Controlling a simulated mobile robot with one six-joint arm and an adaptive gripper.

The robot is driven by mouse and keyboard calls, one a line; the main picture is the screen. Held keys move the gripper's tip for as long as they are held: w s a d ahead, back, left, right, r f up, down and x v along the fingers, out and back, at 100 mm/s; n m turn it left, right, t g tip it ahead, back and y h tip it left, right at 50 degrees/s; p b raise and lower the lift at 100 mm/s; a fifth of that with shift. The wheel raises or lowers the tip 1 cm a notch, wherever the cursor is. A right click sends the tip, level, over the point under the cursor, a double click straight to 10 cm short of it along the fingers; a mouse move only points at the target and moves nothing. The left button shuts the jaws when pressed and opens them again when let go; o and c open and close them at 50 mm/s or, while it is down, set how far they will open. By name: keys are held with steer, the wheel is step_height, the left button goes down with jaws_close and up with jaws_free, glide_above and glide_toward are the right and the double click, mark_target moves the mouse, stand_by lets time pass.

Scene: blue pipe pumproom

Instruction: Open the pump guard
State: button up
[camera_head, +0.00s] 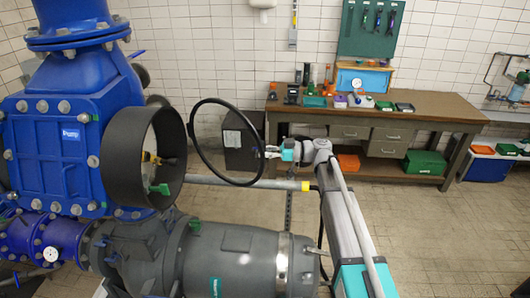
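A short black cylinder (122,160) sticks out from the blue pump housing, its open end facing right. A thin black hoop (194,108) stands apart to its right, roughly upright; it looks like the rim of the pump guard, and I can see through its middle. How the hoop joins the cylinder is not clear. Inside the cylinder are a yellow fitting (150,158) and a green handle (159,189). My gripper (268,152) is at the hoop's right edge, pointing left. Its fingers are too small to tell whether they are open or touch the rim.
A grey motor (235,262) lies below the hoop. A grey pipe with a yellow end (304,186) runs just under my gripper. A wooden workbench (440,106) with tools and boxes stands behind. A dark bin (240,160) stands behind the hoop. The right floor is clear.

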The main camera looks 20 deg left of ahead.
steer(key=shift+c, duration=0.3)
jaws_close()
steer(key=shift+w, duration=0.15)
steer(key=w+a, duration=0.2)
steer(key=w, duration=0.8)
steer(key=w+a, duration=0.2)
steer(key=w, duration=0.8)
steer(key=shift+w+a, duration=0.3)
steer(key=shift+a, duration=0.05)
